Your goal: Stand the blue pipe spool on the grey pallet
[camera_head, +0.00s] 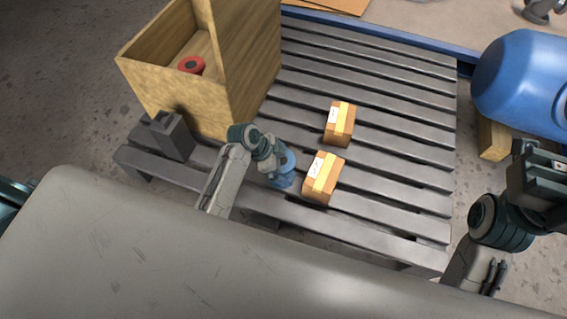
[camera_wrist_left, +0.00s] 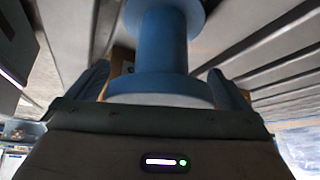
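The blue pipe spool (camera_head: 284,172) is upright over the front middle of the grey pallet (camera_head: 395,165), left of the nearer carton. My left gripper (camera_head: 274,158) is at its upper end. In the left wrist view the spool (camera_wrist_left: 165,45) shows a pipe between two flanges. The fingers of my left gripper (camera_wrist_left: 160,88) lie against both sides of the nearer flange, with no clear gap.
Two cartons stand on the pallet, a nearer one (camera_head: 323,180) and a farther one (camera_head: 340,123). A wooden crate (camera_head: 245,70) holding a red ring-like part (camera_head: 191,65) is at the left, with a dark grey block (camera_head: 172,137) nearby. The pallet's right side is clear.

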